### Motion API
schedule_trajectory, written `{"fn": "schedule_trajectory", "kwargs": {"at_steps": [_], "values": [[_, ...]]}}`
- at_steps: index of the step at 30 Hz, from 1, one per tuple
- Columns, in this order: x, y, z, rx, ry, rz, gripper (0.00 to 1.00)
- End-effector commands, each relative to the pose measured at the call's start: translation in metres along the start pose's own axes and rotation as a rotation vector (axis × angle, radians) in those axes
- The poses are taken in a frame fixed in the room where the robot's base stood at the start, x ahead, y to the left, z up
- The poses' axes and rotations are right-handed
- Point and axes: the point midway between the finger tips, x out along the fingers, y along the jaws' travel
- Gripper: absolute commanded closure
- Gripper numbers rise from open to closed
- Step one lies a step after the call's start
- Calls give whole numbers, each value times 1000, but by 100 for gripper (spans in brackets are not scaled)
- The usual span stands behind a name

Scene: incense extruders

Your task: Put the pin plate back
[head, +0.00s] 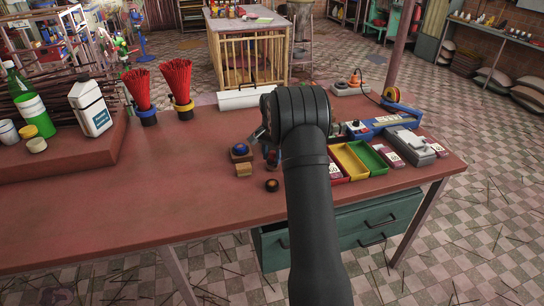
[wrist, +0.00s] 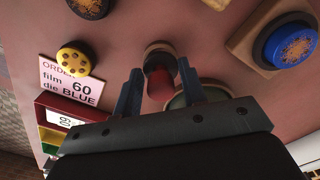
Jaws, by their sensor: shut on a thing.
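My gripper (wrist: 160,67) points down over the table in the wrist view. Its two dark blue fingers are shut on a small red and black round piece, which I take to be the pin plate (wrist: 159,84). Only its end shows between the fingers; its pins cannot be made out. A tan and dark round shape lies just beyond it, and whether they touch is unclear. In the head view my own arm hides most of the gripper and the held piece. A wooden block with a blue disc (wrist: 292,46) stands to the right in the wrist view.
A yellow disc with dark dots (wrist: 73,58) lies by an order card (wrist: 62,82) reading film 60, die BLUE. A dark disc (head: 272,185) sits near a wooden block (head: 244,170). Yellow (head: 349,161) and green (head: 367,156) trays stand right of my arm. The table's left front is clear.

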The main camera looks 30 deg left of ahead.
Motion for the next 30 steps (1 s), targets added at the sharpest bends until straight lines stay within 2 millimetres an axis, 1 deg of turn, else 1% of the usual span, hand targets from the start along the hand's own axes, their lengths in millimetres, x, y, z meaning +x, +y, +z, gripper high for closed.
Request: {"fn": "schedule_trajectory", "kwargs": {"at_steps": [1, 8, 19, 23, 24, 26, 27, 30], "values": [[3, 0, 0, 0, 1, 0, 87], [3, 0, 0, 0, 1, -1, 87], [14, 0, 0, 0, 1, -1, 87], [15, 0, 0, 0, 1, -1, 87], [15, 0, 0, 0, 1, -1, 56], [15, 0, 0, 0, 1, -1, 44], [15, 0, 0, 0, 1, -1, 40], [15, 0, 0, 0, 1, -1, 40]]}}
